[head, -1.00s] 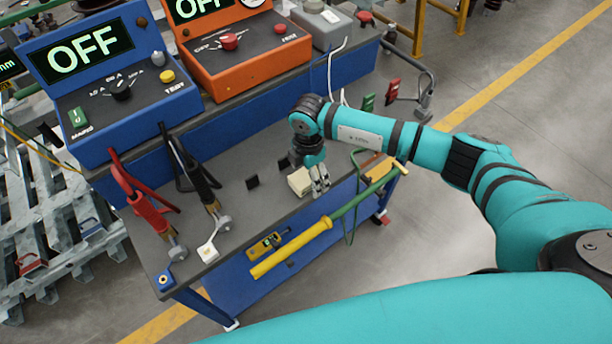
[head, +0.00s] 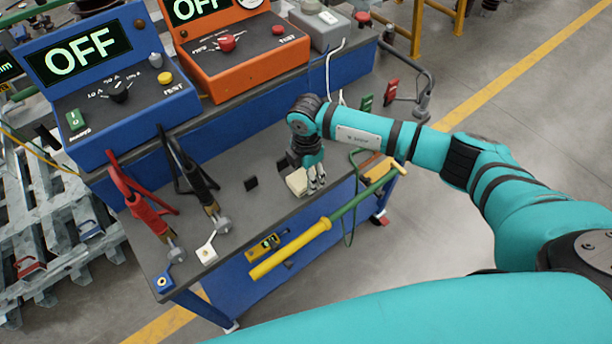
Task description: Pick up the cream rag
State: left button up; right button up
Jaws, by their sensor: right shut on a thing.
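The cream rag (head: 297,181) is a small pale folded block on the grey bench top, near the bench's front edge. My right gripper (head: 315,185) reaches down at the rag's right side and is shut on it. The fingers cover the rag's right end. The rag seems to be at bench height; I cannot tell whether it is clear of the surface. My left gripper is not in the head view.
A blue test box (head: 120,85) and an orange one (head: 225,45) stand behind. Red (head: 145,205) and black (head: 195,175) clamps lie left on the bench (head: 240,210). A yellow-green pole (head: 290,249) runs along the front edge.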

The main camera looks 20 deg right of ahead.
aim_at(305, 178)
jog(key=shift+w+r, duration=0.1)
jog(key=shift+r, duration=0.2)
jog(key=shift+s+a+r+b, duration=0.15)
jog(key=shift+s+r+b, duration=0.15)
jog(key=shift+r, duration=0.35)
jog(key=shift+s+a+r+b, duration=0.15)
jog(key=shift+r+b, duration=0.25)
jog(key=shift+r, duration=0.2)
jog(key=s+a+r+b, duration=0.1)
jog(key=s+a+b, duration=0.2)
jog(key=s+a, duration=0.5)
jog(key=s, duration=0.4)
jog(key=shift+s+a+r, duration=0.2)
jog(key=shift+a+r, duration=0.05)
jog(key=shift+r, duration=0.05)
jog(key=o, duration=0.3)
jog(key=shift+c, duration=1.4)
